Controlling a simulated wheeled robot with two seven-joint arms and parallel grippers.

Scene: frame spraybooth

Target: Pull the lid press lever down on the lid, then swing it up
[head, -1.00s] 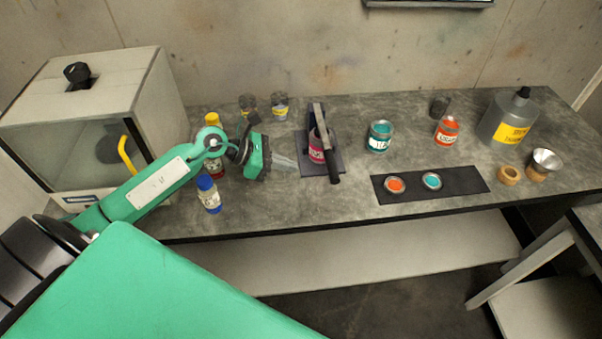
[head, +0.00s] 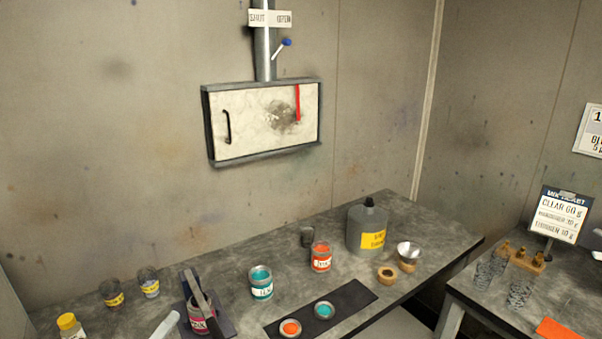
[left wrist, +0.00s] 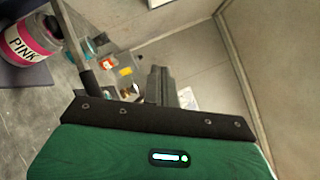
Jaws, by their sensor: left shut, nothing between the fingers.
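The lid press (head: 228,325) stands on the bench at the lower left of the head view, with a pink-labelled tin (head: 203,322) in it. Its dark lever (head: 198,292) runs from the back post forward over the tin; I cannot tell whether it touches the lid. In the left wrist view, the PINK tin (left wrist: 28,42) is at the upper left with the lever bar (left wrist: 70,40) beside it. My right gripper is out of view.
A teal tin (head: 261,283), an orange tin (head: 320,257) and a grey jug (head: 368,228) stand right of the press. Two small lids lie on a black mat (head: 352,300). Two small jars and a yellow-capped bottle (head: 70,326) are to the left.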

